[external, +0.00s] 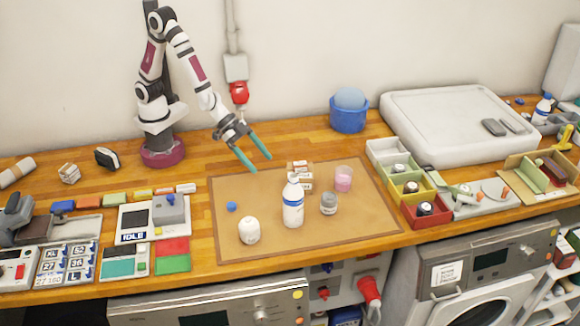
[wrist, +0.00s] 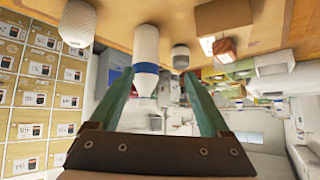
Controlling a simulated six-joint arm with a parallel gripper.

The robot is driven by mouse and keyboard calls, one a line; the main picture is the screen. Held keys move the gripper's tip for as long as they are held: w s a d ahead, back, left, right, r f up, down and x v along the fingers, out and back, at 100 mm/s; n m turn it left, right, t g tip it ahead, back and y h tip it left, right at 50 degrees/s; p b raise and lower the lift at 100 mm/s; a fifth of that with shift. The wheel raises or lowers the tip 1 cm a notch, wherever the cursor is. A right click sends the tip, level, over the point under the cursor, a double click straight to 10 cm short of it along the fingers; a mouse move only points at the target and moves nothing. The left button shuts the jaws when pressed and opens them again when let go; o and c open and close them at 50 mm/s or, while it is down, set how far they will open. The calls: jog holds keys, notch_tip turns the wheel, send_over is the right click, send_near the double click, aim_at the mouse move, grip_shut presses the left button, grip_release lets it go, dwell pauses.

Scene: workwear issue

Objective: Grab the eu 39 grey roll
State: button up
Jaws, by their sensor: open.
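A short grey cylinder (external: 329,204) with a pale label band stands on the brown mat (external: 240,250), right of a white bottle with a blue band (external: 293,205). It looks like the grey roll, but its size marking is not legible. It also shows in the wrist view (wrist: 180,55). A white rounded roll or jar (external: 249,231) stands left of the bottle, also in the wrist view (wrist: 78,22). My gripper (external: 262,165) is open and empty above the mat's back part. In the wrist view the bottle (wrist: 146,48) shows between and beyond the fingers.
Small labelled boxes (external: 300,170) and a pink-filled cup (external: 343,179) stand behind the grey cylinder. A blue ball (external: 231,207) lies at left. Coloured bins holding small round items, including a red bin (external: 425,217), flank the mat's right edge. The mat's front right is clear.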

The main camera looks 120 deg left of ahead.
jog(key=w+a+f+n+t+y, duration=0.3)
jog(key=w+a+f+t, duration=0.1)
jog(key=w, duration=0.3)
send_near(325, 195)
jog(key=x, duration=0.4)
jog(key=shift+w+a+r, duration=0.1)
jog(key=shift+w+a, duration=0.05)
jog(key=shift+w, duration=0.05)
jog(key=x, duration=0.5)
jog(key=shift+w+f, duration=0.25)
jog(key=shift+f, duration=0.15)
jog(key=c, duration=1.1)
